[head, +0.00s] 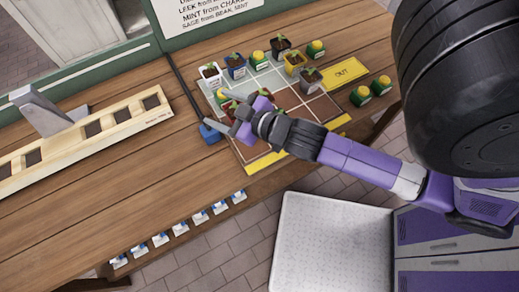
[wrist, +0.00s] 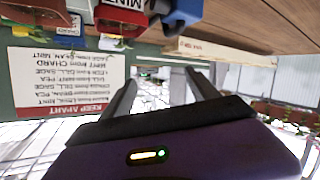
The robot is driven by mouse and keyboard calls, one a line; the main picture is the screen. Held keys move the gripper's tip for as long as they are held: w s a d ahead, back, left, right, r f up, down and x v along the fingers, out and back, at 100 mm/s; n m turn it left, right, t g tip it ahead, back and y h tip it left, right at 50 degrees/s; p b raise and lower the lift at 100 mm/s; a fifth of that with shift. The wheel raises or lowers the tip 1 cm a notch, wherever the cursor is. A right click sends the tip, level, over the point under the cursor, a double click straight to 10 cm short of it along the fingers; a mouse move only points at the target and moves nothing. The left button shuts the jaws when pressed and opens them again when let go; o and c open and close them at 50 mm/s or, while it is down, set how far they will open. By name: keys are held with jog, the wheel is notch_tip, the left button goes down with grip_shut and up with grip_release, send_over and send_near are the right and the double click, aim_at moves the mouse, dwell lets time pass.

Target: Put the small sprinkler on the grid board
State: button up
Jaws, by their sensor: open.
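The grid board (head: 290,98) lies on the wooden table, with pale lines, brown squares and yellow edge strips. Small green-and-yellow pieces, which look like the sprinklers, are in the head view. One (head: 257,58) and another (head: 316,47) stand at the board's back edge. Two more, a left one (head: 360,96) and a right one (head: 381,85), stand off the board's right side. A further one (head: 225,96) shows partly behind my gripper. I cannot tell which is the small sprinkler. My gripper (head: 216,113) is open and empty over the board's left side; its fingers (wrist: 163,92) are apart in the wrist view.
Several potted seedlings (head: 236,66) stand on the board's back part. A wooden rack (head: 122,116) is at left. White labels (head: 200,217) line the front edge. Bare table lies left of the board.

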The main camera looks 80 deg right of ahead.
jog(key=s+a+r+t+y, duration=0.1)
jog(key=s+a+r+y, duration=0.1)
jog(key=s+a, duration=0.5)
jog(key=s+a+r+n+y, duration=0.1)
jog(key=s+a+r+y, duration=0.2)
jog(key=a, duration=0.9)
jog(key=s, duration=0.3)
jog(key=shift+s+a+r+t+y, duration=0.15)
jog(key=shift+s+t+y, duration=0.2)
jog(key=shift+t+y, duration=0.05)
